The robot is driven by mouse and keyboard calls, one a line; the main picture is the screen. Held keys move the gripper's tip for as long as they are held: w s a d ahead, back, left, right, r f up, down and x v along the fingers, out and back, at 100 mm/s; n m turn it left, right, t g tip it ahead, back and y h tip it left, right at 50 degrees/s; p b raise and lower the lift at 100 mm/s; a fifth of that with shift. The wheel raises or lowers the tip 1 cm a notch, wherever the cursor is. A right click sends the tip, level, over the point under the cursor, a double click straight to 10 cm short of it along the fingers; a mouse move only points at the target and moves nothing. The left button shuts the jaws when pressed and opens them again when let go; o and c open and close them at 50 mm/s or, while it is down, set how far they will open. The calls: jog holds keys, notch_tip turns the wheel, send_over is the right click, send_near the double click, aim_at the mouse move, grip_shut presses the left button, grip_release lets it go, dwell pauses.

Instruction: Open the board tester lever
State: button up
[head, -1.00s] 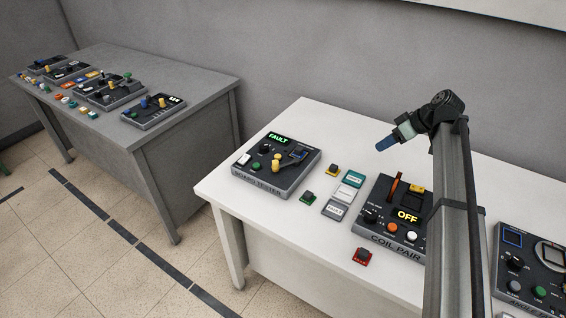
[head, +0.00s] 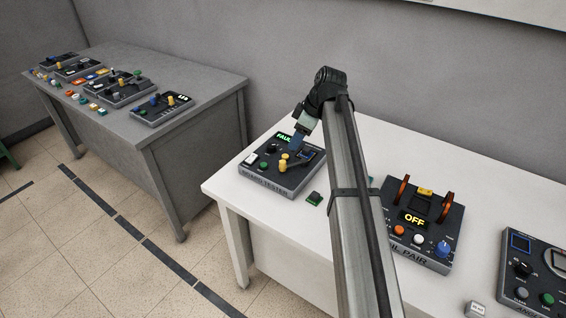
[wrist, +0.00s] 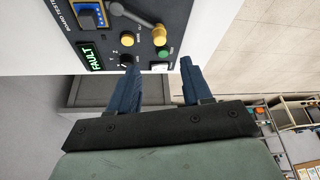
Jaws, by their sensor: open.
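The board tester (head: 262,178) is a dark panel box on the white table, with a green lit FAULT display (head: 283,137) that also shows in the wrist view (wrist: 91,55). Its lever (wrist: 132,16) is a grey arm lying across the panel and appears to end in a yellow knob (wrist: 159,35). Another yellow knob (wrist: 127,38) sits beside it. My gripper (head: 295,145) is over the back part of the tester and hides some of it. In the wrist view the blue fingers of my gripper (wrist: 159,75) are apart and empty, near the tester's display-side edge, short of the lever.
A black knob (wrist: 127,61), a green button (wrist: 164,52) and a white button (head: 250,159) share the panel. The coil pair box (head: 450,215) stands to the right, with a small green part (head: 314,198) between. A grey table (head: 190,90) with more devices stands at left.

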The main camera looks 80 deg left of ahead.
aim_at(283, 162)
jog(key=x, duration=1.2)
jog(key=shift+f, duration=0.25)
jog(key=shift+c, duration=0.3)
grip_shut()
